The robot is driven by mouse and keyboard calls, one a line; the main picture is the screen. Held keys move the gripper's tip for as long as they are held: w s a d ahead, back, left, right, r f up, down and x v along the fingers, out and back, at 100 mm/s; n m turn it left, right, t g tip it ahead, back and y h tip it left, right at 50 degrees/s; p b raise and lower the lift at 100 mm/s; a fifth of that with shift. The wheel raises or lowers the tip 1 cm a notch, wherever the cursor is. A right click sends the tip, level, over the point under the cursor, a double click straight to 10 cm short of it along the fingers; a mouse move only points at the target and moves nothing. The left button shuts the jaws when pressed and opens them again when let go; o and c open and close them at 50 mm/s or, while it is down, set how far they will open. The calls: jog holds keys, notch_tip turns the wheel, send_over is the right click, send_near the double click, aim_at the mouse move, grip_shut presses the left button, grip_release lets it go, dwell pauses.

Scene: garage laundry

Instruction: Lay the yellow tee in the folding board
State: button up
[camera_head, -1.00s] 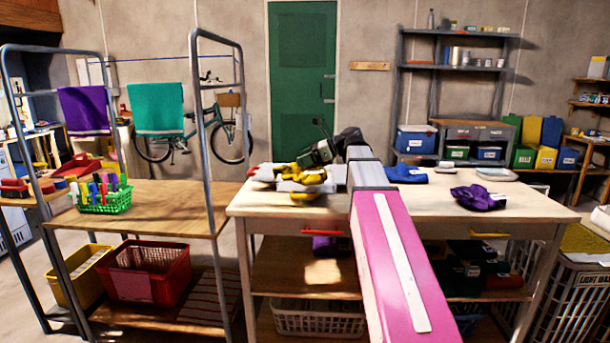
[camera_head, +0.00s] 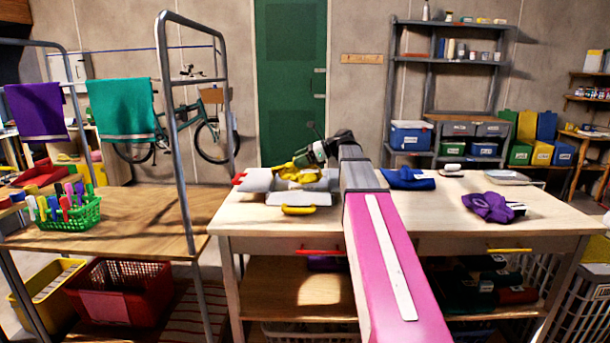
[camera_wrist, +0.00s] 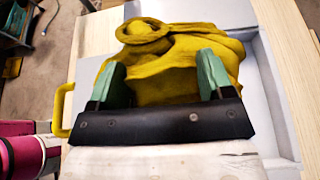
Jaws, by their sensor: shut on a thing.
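The yellow tee (camera_head: 298,172) is a crumpled bundle at the folding board on the left part of the worktable. In the wrist view the tee (camera_wrist: 180,60) bunches between and beyond the two green fingers. My gripper (camera_wrist: 160,80) is shut on the tee. In the head view my gripper (camera_head: 312,155) is at the tee, partly hidden by my arm. The folding board (camera_head: 262,181) is pale grey with a yellow handle (camera_head: 298,210) at its front. In the wrist view the board (camera_wrist: 278,90) shows under and beside the tee. I cannot tell whether the tee touches it.
A blue folded cloth (camera_head: 408,179) lies right of the board, and a purple cloth (camera_head: 490,206) lies farther right on the worktable (camera_head: 440,215).

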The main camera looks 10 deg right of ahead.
jog(key=w+f, duration=0.1)
jog(key=w+d, duration=0.1)
jog(key=w+d+f, duration=0.1)
jog(key=w, duration=0.1)
jog(key=shift+d+f, duration=0.25)
jog(key=shift+f, duration=0.1)
jog(key=shift+s+f, duration=0.1)
jog(key=shift+f, duration=1.95)
jog(key=shift+f, duration=0.1)
jog(key=o, duration=1)
jog(key=shift+d, duration=0.15)
jog(key=v, duration=1.1)
jog(key=shift+s+d+r, duration=0.1)
jog(key=shift+d+r, duration=0.2)
jog(key=shift+r, duration=0.05)
